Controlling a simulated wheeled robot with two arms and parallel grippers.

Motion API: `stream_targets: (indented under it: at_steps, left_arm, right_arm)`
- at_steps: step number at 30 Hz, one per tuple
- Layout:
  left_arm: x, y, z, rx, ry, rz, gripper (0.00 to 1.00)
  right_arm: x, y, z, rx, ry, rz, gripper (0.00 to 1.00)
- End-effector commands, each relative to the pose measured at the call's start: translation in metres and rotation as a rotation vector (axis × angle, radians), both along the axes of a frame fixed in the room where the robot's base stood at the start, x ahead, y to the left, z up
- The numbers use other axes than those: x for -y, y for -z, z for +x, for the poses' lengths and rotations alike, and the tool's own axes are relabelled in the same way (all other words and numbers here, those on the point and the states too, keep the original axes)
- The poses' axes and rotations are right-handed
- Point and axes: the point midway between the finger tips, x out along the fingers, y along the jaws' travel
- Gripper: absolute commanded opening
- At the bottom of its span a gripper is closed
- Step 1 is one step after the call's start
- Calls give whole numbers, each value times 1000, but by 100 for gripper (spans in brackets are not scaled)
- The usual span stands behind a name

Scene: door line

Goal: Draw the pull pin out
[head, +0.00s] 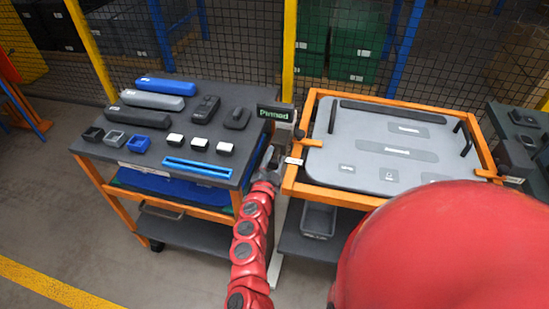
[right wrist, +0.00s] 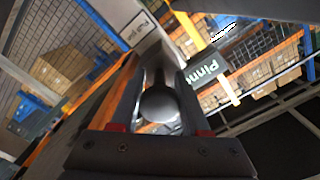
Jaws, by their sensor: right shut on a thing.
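The pull pin's round grey knob (right wrist: 160,104) shows in the right wrist view between the two fingers of my right gripper (right wrist: 161,90), which is shut on it. In the head view my right gripper (head: 270,163) is at the gap between the dark table and the orange frame, and it hides the knob. A white label (right wrist: 143,27) reading "Pull pin" is just beyond the fingers. A dark sign reading "Pinned" (head: 274,113) stands above the gripper; it also shows in the right wrist view (right wrist: 208,70). The pin's shaft is hidden. My left gripper is not in view.
The orange frame (head: 288,188) on the right holds a grey door panel (head: 350,135). The dark table (head: 150,160) on the left carries several parts and a blue strip (head: 197,168). A grey bin (head: 318,220) sits below the frame. Mesh fencing stands behind.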

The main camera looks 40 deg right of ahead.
Motion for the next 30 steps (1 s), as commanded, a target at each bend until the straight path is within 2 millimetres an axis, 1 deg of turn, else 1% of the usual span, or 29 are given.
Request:
stream_targets:
  at_steps: [12,14,18,21,28,29,30]
  left_arm:
    - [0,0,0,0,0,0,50]
    - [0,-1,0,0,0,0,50]
    - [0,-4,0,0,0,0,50]
    - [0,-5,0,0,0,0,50]
    - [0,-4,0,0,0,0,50]
    - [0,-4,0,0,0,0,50]
    - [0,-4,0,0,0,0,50]
  right_arm:
    - [-1,1,-1,-1,0,1,0]
    - [-4,1,-2,-2,-1,1,0]
    - [-19,1,-14,-3,-4,2,0]
    - [-26,0,-22,-1,-2,0,0]
    - [-27,1,-22,0,-1,1,0]
    - [-27,1,-22,-1,-1,1,47]
    - [-27,1,-22,-1,-1,1,54]
